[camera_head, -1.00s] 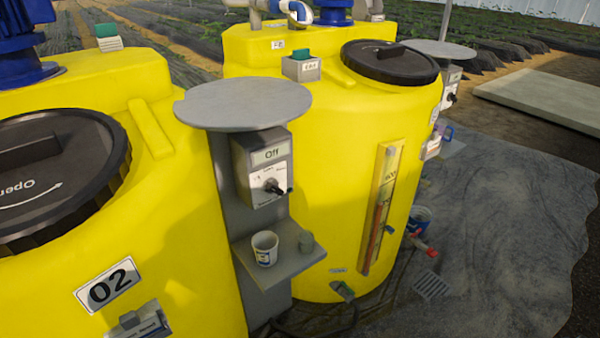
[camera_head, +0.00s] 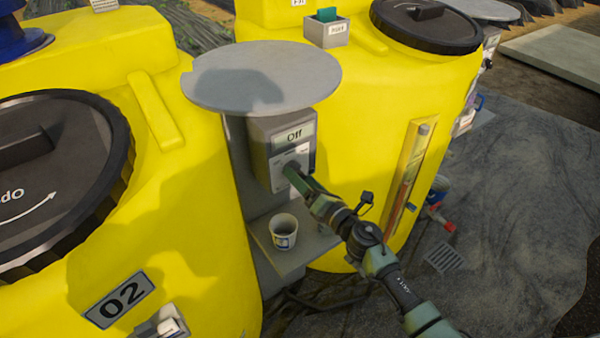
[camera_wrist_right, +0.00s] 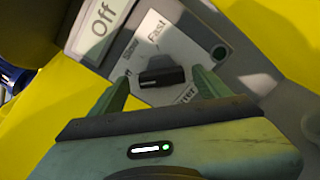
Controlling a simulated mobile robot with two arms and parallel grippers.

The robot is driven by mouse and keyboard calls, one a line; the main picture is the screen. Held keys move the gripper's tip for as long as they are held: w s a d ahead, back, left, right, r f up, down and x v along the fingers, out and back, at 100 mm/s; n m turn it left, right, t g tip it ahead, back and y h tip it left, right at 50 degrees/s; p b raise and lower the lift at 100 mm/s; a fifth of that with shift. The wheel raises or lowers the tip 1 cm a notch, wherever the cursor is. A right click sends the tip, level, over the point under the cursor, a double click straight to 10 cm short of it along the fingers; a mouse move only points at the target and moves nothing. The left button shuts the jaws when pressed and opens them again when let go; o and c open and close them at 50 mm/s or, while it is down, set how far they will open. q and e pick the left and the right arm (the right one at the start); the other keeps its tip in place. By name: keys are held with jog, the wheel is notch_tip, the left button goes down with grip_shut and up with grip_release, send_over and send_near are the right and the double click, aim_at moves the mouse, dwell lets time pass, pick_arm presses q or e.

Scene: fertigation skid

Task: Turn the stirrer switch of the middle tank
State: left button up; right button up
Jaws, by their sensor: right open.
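The stirrer switch box (camera_head: 280,150) stands under a round grey plate, between the yellow tank marked 02 (camera_head: 165,190) and the tank to its right. Its display reads "Off". In the right wrist view the black switch knob (camera_wrist_right: 162,72) sits on a white dial plate (camera_wrist_right: 165,50) with "Fast" and other words. My right gripper (camera_head: 290,170) is at the face of the box and hides the knob in the head view. In the wrist view its two green fingers (camera_wrist_right: 158,88) are apart, one on each side of the knob; I cannot tell whether they touch it. My left gripper is not in view.
A paper cup (camera_head: 283,232) stands on a grey shelf (camera_head: 300,245) just below my right gripper. The round grey plate (camera_head: 262,75) overhangs the box. Grey ground (camera_head: 530,190) at the right is mostly clear.

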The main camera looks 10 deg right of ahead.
jog(key=shift+x, duration=1.15)
jog(key=shift+w+f, duration=0.1)
jog(key=shift+w, duration=0.05)
jog(key=c, duration=1.4)
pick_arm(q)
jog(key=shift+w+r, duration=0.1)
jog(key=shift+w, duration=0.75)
